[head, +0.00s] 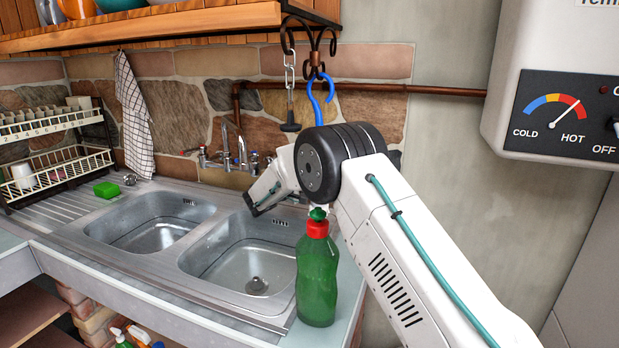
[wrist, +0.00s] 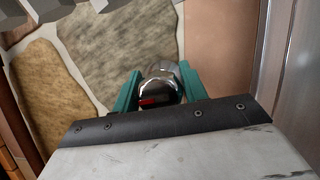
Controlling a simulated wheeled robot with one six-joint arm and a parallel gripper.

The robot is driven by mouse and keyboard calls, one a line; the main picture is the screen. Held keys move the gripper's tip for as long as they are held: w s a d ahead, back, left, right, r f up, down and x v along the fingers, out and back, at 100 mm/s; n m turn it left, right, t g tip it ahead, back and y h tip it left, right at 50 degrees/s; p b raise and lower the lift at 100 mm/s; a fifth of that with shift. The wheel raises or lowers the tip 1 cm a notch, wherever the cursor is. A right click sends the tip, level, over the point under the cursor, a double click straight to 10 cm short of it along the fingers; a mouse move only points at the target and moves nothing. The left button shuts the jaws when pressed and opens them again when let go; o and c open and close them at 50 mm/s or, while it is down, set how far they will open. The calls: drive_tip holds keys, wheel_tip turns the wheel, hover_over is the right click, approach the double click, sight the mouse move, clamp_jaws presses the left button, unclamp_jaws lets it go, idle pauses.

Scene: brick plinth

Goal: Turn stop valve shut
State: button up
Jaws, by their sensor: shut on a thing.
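The stop valve (wrist: 158,74) shows in the wrist view as a round chrome body with a dark face and a red mark. My gripper (wrist: 158,86) is shut on it, one teal finger on each side. Stone wall lies behind it. The lower part of the valve is hidden by the edge of my gripper. In the head view my arm reaches toward the wall behind the sink, and its own links hide the fingers and the grip. I cannot pick out the valve there.
A green bottle (head: 317,280) with a red cap stands close under my arm. The double sink (head: 172,262) has taps (head: 232,150) at the wall. A blue hook (head: 319,100) and a chain with a plug (head: 290,110) hang above. A water heater (head: 560,60) is at the right.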

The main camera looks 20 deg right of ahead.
drive_tip(key=n+t, duration=0.1)
drive_tip(key=n, duration=0.2)
drive_tip(key=n+t, duration=0.1)
drive_tip(key=n, duration=0.3)
drive_tip(key=shift+r+t+h, duration=0.1)
drive_tip(key=shift+t+h, duration=0.3)
drive_tip(key=n+t, duration=0.1)
drive_tip(key=n, duration=0.2)
drive_tip(key=n+t, duration=0.1)
drive_tip(key=n, duration=0.2)
drive_tip(key=shift+w+a+r+n+t+y, duration=0.1)
drive_tip(key=shift+a+n+t+y, duration=0.05)
drive_tip(key=shift+n+t+y, duration=0.2)
drive_tip(key=shift+n, duration=0.35)
drive_tip(key=o, duration=0.9)
drive_tip(key=shift+o, duration=0.2)
drive_tip(key=shift+a, duration=0.1)
drive_tip(key=v, duration=0.7)
drive_tip(key=shift+s, duration=0.3)
drive_tip(key=shift+a, duration=0.15)
